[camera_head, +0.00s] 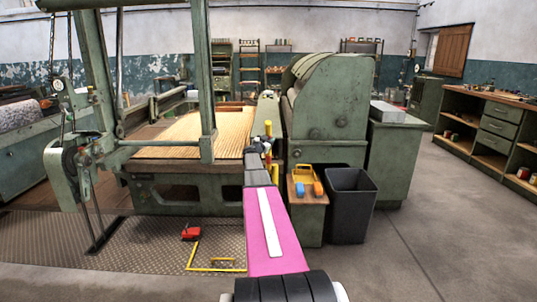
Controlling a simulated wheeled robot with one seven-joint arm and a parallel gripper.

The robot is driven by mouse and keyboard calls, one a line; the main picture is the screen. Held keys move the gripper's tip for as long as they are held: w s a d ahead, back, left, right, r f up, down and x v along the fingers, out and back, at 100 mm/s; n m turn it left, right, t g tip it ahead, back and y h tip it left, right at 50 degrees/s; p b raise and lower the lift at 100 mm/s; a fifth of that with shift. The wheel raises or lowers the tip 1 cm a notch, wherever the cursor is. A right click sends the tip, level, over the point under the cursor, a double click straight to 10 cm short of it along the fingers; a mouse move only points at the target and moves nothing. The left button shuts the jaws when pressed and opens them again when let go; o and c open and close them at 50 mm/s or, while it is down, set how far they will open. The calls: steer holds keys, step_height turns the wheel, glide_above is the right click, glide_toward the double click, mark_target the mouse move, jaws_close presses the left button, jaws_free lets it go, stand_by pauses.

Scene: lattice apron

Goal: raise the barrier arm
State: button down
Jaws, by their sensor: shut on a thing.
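My arm reaches away from me, and my gripper (264,148) is at its far end, small and partly hidden behind my own wrist. Its jaws are shut on a narrow yellow piece, which I take to be the barrier arm (268,128). A short yellow part stands just above the gripper, and more yellow (275,173) shows just below it on the right. The rest of the barrier is hidden or too small to make out, so I cannot tell its angle.
A green machine with a slatted bed (185,135) stands to the left. A rounded green cabinet (330,115) is just right of the gripper. A red object (191,233) lies on the floor plate. Open floor lies right.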

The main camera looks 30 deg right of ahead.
steer(key=w+d+r+n+g+y, duration=0.1)
steer(key=w+d+r+y, duration=0.1)
steer(key=w+d, duration=0.2)
steer(key=w+d+r+n+g+y, duration=0.1)
steer(key=w+d+r, duration=0.2)
steer(key=w, duration=0.7)
steer(key=w+d+r+n+g+y, duration=0.1)
steer(key=w+d+r+y, duration=0.1)
steer(key=w+d, duration=0.4)
steer(key=shift+w+d+r+n+y, duration=0.15)
steer(key=shift+w+r+n+y, duration=0.15)
steer(key=shift+w+r, duration=0.55)
steer(key=shift+w+d+f, duration=0.1)
steer(key=shift+w, duration=0.05)
steer(key=c, duration=0.7)
jaws_free()
steer(key=shift+c, duration=0.2)
steer(key=v, duration=1.1)
